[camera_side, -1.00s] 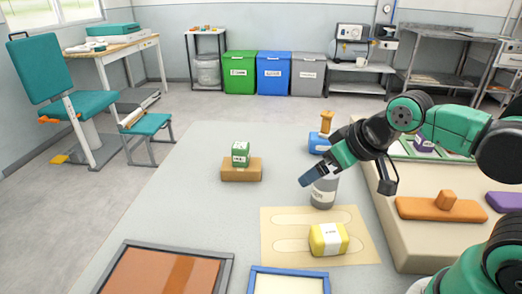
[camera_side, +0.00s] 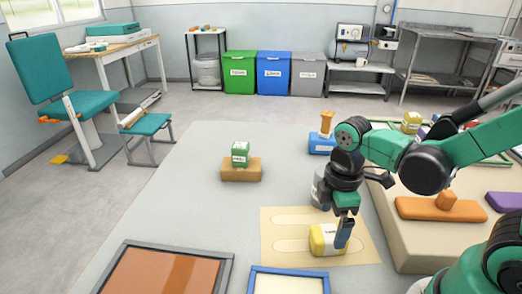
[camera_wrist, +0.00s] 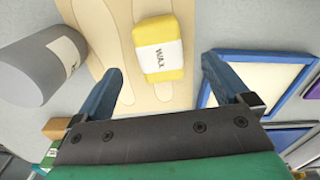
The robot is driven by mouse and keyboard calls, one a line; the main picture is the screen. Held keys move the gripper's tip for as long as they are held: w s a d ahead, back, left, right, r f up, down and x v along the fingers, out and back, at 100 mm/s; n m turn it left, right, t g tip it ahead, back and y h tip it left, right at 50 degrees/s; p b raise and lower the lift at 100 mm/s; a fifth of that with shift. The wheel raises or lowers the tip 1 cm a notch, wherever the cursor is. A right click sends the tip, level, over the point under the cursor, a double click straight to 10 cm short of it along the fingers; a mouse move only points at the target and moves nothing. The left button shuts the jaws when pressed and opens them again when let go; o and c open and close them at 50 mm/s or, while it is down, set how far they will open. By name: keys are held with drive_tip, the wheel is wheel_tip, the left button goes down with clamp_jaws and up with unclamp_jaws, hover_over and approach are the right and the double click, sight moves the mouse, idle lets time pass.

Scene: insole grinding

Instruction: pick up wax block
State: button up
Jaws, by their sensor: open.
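The wax block (camera_side: 324,240) is a yellow block with a white label, lying on the tan insole sheet (camera_side: 282,220) on the grey table. In the wrist view the wax block (camera_wrist: 158,50) shows its label reading WAX, beyond and between my blue fingertips. My gripper (camera_side: 343,238) points down at the right end of the block in the side view and hides part of it. In the wrist view my gripper (camera_wrist: 163,82) is open with nothing between its fingers. Whether a finger touches the block cannot be told.
A grey bottle (camera_wrist: 42,68) stands close to the block, partly behind my arm in the side view. A blue-framed tray (camera_side: 290,271) and a grey-framed brown tray (camera_side: 165,272) are in front. A green block (camera_side: 240,154) sits on a brown block (camera_side: 241,172).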

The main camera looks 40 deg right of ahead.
sight(330, 232)
drive_tip(key=shift+f, duration=1.95)
drive_tip(key=c, duration=1.4)
drive_tip(key=shift+r, duration=0.2)
